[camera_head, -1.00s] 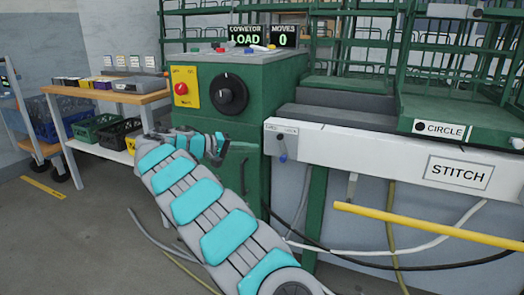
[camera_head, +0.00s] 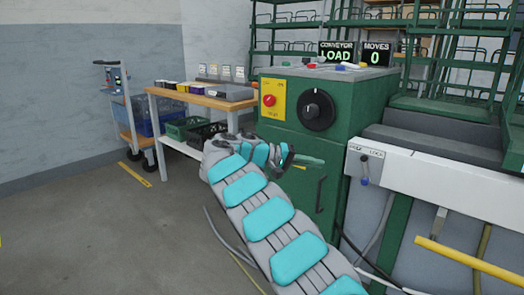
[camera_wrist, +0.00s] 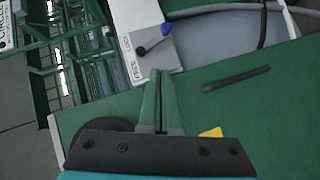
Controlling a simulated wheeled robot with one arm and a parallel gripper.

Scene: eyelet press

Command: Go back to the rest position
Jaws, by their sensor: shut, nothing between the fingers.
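My gripper (camera_head: 308,161) is at the end of my grey and teal arm, in front of the green machine cabinet (camera_head: 335,150). In the wrist view my gripper (camera_wrist: 159,76) shows its two green fingers pressed together with nothing between them. The fingers point across the cabinet's green front, toward a white panel with a blue-tipped lever (camera_wrist: 153,40). I cannot tell exactly how far the fingers are from the cabinet.
A wooden table (camera_head: 203,98) with boxes stands left of the cabinet, with crates (camera_head: 186,127) below. A trolley (camera_head: 125,120) stands further left. A yellow bar (camera_head: 470,262) and hanging cables are at right. The floor at left is clear.

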